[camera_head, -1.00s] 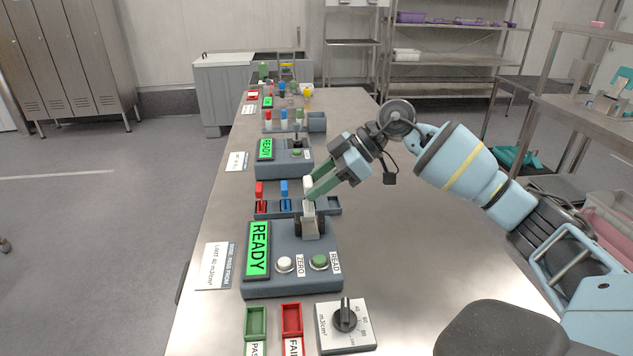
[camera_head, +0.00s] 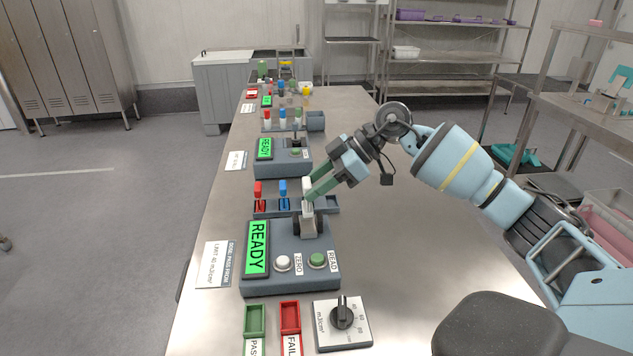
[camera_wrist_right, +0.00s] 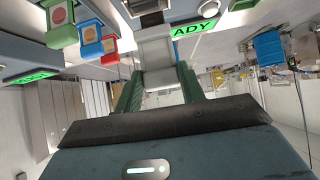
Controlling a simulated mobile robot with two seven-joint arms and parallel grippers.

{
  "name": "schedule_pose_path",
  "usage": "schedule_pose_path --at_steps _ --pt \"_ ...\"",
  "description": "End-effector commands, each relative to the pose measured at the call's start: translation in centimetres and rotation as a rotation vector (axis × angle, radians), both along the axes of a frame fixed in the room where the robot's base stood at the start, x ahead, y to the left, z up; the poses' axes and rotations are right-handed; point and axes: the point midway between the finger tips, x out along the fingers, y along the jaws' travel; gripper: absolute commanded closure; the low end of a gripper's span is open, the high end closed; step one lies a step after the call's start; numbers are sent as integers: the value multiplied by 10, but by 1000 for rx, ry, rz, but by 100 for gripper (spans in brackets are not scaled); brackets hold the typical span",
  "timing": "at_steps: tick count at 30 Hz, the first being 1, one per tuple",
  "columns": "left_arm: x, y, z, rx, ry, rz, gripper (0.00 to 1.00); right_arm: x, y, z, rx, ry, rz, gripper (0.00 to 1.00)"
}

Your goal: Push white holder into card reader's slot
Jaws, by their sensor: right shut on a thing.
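The card reader (camera_head: 290,275) is the nearest blue-grey box, with a green READY screen (camera_head: 257,247), a white ZERO button and a green READ button. Its slot part (camera_head: 309,228) stands at the back, between dark round sides. The white holder (camera_head: 307,206) is upright directly at this slot part; I cannot tell how deep it sits. My right gripper (camera_head: 309,193) is shut on the holder from the right with green fingers. In the right wrist view the pale holder (camera_wrist_right: 158,62) lies between both fingers. My left gripper is not in view.
A rack (camera_head: 327,205) with red (camera_head: 260,204) and blue (camera_head: 283,204) holders stands just behind the reader. A green tray (camera_head: 254,319), a red tray (camera_head: 290,317) and a dial box (camera_head: 342,322) lie in front. A second reader (camera_head: 270,170) stands farther back. The table's right side is clear.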

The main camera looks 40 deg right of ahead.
Motion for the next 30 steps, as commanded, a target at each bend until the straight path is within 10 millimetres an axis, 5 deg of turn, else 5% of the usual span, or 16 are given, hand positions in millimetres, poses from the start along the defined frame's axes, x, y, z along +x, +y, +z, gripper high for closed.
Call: schedule_pose_path --at_steps 30 --pt "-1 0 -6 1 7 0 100 0 0 -50 1 1 0 100"
